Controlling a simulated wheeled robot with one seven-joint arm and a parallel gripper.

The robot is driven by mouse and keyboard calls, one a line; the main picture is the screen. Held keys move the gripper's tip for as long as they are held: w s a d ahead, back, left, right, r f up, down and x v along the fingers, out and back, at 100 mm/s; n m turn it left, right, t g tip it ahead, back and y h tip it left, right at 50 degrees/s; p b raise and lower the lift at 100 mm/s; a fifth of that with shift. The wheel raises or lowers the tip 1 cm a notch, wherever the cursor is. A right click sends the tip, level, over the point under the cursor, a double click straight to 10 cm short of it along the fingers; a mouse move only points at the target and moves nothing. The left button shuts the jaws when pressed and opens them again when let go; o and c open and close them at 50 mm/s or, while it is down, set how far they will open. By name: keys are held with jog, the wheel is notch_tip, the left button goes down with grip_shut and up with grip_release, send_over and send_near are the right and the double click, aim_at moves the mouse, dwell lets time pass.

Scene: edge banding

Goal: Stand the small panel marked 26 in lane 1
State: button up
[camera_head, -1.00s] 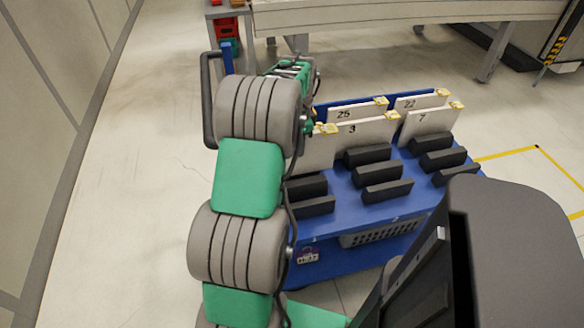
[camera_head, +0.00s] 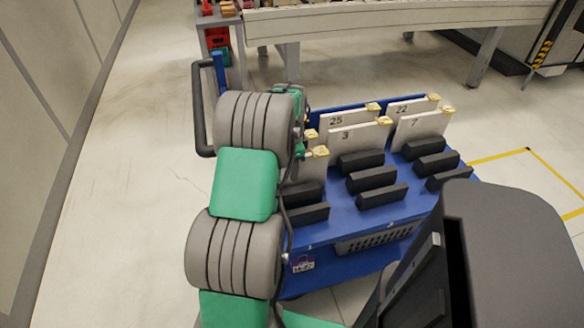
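A blue cart (camera_head: 330,232) carries white panels standing between black foam blocks. Readable panels are 25 (camera_head: 337,120), 3 (camera_head: 347,135), 22 (camera_head: 402,108) and 7 (camera_head: 414,127). Another white panel (camera_head: 313,173) stands at the left of the cart, mostly behind my arm, and its number is hidden. No panel marked 26 can be read. My arm reaches over the cart's left side. My gripper is hidden behind the arm links, so I cannot see its fingers or whether it holds anything.
Black foam blocks (camera_head: 371,178) stand in rows on the cart, with empty gaps at the front. A blue upright with a dark handle (camera_head: 199,108) is at the cart's left. A conveyor table (camera_head: 390,18) stands behind. Floor on the left is clear.

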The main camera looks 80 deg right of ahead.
notch_tip(320, 180, up, 12)
jog(key=shift+r+p, duration=0.2)
jog(key=shift+p, duration=0.55)
